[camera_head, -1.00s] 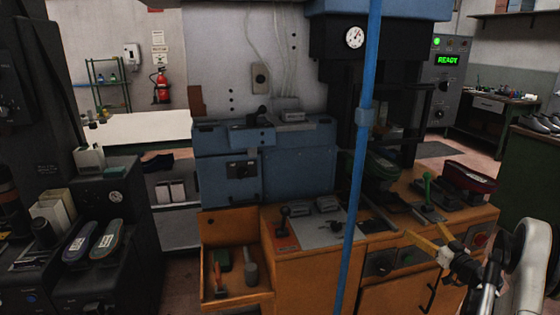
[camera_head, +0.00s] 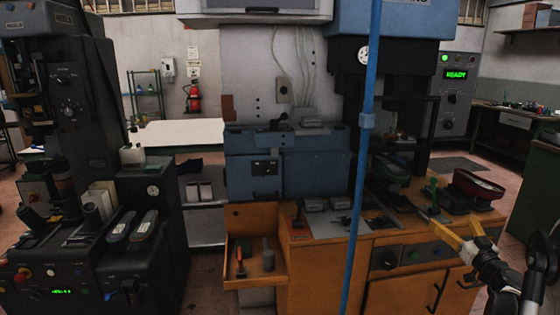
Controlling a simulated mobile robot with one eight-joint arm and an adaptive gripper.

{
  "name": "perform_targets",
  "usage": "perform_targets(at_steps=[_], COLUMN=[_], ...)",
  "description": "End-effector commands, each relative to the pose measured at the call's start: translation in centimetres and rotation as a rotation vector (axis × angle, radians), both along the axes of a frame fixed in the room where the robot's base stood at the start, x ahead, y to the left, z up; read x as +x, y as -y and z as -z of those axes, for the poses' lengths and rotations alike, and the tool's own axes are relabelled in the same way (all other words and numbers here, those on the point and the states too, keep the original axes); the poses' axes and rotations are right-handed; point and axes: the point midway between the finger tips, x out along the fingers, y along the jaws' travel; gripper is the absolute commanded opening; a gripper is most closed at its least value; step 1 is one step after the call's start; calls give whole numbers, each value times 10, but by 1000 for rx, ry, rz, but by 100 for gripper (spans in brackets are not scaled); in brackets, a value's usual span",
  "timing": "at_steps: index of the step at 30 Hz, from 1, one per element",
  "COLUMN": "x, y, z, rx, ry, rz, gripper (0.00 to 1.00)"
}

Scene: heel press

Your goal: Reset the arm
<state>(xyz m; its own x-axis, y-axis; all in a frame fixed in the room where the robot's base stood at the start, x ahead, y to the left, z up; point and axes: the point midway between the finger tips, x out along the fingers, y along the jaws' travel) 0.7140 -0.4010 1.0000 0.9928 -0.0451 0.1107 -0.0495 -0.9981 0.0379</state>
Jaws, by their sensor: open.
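My gripper (camera_head: 452,222) shows at the lower right of the head view, with yellow fingers spread open and nothing visible between them. My arm comes in from the right edge behind it. In the picture the fingers overlap the right front of the orange workbench (camera_head: 335,262). A green-handled lever (camera_head: 434,193) appears just above the fingertips. Whether the fingers touch the bench or lever is hard to tell.
A blue pole (camera_head: 358,200) stands close in front, crossing the view. A dark press (camera_head: 400,120) with a gauge, a dark green shoe (camera_head: 390,170) and a maroon shoe (camera_head: 478,186) are behind. A dark machine (camera_head: 70,150) stands left. Floor shows at far right.

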Motion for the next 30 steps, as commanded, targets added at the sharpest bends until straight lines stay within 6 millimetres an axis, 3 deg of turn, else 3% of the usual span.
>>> perform_targets(at_steps=[8,12,15,19,22,30], x=[3,-15,-38,-80,-120,-256], y=[-39,-76,-108,-155,-197,-324], z=[-102,-153,-170,-168,-151,-64], rx=[2,28,55,88,109,107], ry=[51,16,-56,-202,-346,-792], rz=[157,274,343,393,393,210], gripper=[100,100,100,100,100,100])
